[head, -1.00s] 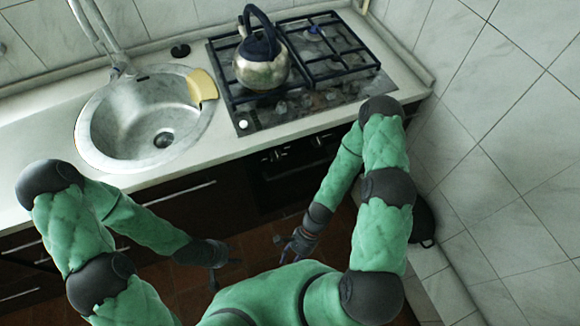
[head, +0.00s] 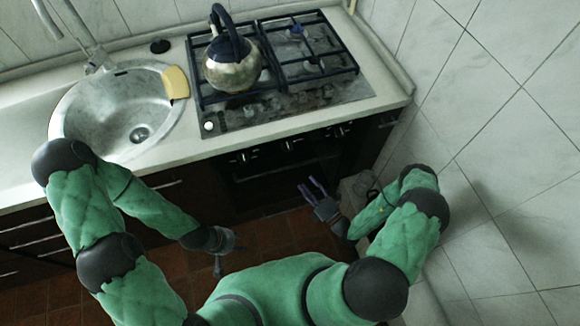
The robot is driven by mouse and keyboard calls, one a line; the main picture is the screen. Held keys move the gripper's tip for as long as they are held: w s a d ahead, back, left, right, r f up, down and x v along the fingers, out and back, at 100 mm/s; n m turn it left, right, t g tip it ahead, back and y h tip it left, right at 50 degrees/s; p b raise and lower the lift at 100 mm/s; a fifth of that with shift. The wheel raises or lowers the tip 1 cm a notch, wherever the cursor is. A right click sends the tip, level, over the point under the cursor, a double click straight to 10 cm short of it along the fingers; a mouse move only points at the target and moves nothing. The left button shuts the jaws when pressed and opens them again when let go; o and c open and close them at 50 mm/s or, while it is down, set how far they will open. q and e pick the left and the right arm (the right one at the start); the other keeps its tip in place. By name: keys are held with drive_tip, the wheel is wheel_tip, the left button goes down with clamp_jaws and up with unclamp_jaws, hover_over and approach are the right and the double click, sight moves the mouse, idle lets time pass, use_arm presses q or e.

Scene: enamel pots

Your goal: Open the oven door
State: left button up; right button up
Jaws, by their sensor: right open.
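The oven (head: 275,172) is the dark built-in front under the hob, with knobs along its top edge. Its front is dim, and I cannot tell the door's exact position. My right gripper (head: 309,184) is open and empty, its two fingers pointing up toward the oven front. I cannot tell whether they touch it. My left gripper (head: 229,258) hangs low over the floor, left of the oven and apart from it. Its fingers look spread, with nothing between them.
A metal kettle (head: 232,63) stands on the gas hob (head: 300,105). A round sink (head: 125,108) with a yellow cloth or sponge (head: 175,82) is to the left. A tiled wall (head: 500,150) closes off the right side. Brown floor tiles (head: 262,232) show below the oven.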

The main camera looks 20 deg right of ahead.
sight(291, 168)
drive_tip(key=b+x, duration=0.1)
drive_tip(key=x, duration=0.9)
drive_tip(key=shift+a+b, duration=0.2)
drive_tip(key=shift+b, duration=0.1)
clamp_jaws()
